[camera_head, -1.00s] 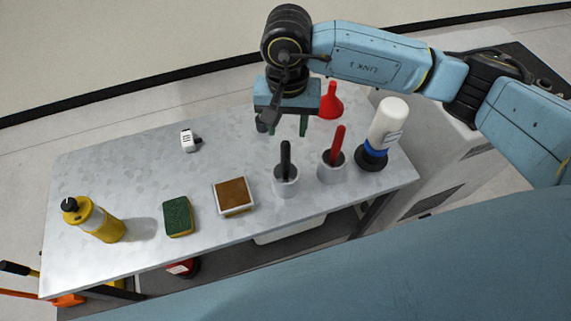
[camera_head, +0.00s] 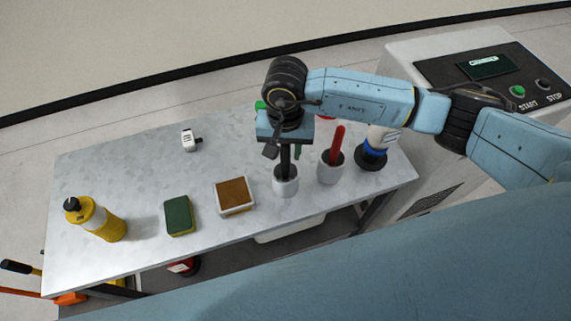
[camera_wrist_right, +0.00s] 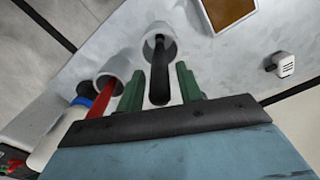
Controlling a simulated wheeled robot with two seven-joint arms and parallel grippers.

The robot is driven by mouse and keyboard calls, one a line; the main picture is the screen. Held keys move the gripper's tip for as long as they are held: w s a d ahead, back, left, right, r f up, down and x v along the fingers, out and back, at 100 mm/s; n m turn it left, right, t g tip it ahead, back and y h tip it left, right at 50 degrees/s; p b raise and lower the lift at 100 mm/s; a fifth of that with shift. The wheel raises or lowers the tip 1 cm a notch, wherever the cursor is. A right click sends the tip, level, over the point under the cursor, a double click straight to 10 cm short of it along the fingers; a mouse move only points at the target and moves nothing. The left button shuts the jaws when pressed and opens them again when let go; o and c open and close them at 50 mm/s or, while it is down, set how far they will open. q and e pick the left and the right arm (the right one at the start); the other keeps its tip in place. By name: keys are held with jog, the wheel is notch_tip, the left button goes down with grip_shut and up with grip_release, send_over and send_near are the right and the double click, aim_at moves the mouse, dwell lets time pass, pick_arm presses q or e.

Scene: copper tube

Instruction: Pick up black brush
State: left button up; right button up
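The black brush (camera_head: 285,160) stands with its handle up in a light grey cup (camera_head: 286,186) on the metal table. In the right wrist view the black handle (camera_wrist_right: 160,80) lies between the two green fingers of my right gripper (camera_wrist_right: 160,92). The fingers are apart, with a gap visible on each side of the handle. In the head view my right gripper (camera_head: 291,151) is above the cup, and its body hides the top of the handle. My left gripper is not in view.
A red-handled brush (camera_head: 337,146) stands in a second cup (camera_head: 330,173) just to the right. A white bottle with a blue band (camera_head: 375,148) is beyond it. A sponge (camera_head: 178,215), a brown-topped pad (camera_head: 235,195) and a yellow bottle (camera_head: 100,221) are to the left.

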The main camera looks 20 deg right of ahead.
grip_shut()
jog(key=shift+r, duration=0.1)
